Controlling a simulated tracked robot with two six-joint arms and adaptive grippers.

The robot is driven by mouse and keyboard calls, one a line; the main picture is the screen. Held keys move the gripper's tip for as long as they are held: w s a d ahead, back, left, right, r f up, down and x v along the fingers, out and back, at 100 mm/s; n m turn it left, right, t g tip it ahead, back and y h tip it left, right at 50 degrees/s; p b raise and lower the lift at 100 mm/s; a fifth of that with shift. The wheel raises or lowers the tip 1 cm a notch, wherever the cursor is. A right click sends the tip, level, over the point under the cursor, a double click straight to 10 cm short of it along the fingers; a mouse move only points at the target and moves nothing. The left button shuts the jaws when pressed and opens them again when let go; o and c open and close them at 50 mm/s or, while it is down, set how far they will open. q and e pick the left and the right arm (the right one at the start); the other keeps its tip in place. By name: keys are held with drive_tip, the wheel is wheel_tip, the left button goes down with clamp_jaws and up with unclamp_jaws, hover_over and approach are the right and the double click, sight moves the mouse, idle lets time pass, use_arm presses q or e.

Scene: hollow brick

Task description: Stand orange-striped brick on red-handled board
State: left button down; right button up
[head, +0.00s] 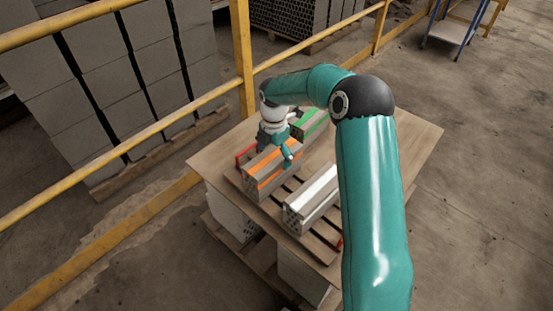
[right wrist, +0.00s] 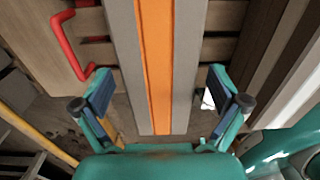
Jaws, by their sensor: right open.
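The orange-striped brick (head: 266,174) lies lengthwise with its stripe up, over the slats near the left end of the board. The board (head: 327,232) is low, wooden and slatted; a red handle (head: 243,156) shows at its left end, and the handle also shows in the right wrist view (right wrist: 66,42). My right gripper (head: 281,150) is over the brick's far part. In the right wrist view its open fingers (right wrist: 160,88) are spread to either side of the brick (right wrist: 157,60), with gaps visible. Whether the brick touches the slats is hidden. My left gripper is out of view.
A white-striped brick (head: 311,199) lies to the right of the orange one, and a green-striped brick (head: 313,122) lies behind. The wooden table (head: 405,135) has free room at its back right. A yellow railing (head: 243,60) runs behind it, with stacked grey blocks beyond.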

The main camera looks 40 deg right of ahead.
wheel_tip(320, 180, up, 8)
drive_tip(key=shift+r+p, duration=0.15)
drive_tip(key=shift+p, duration=0.45)
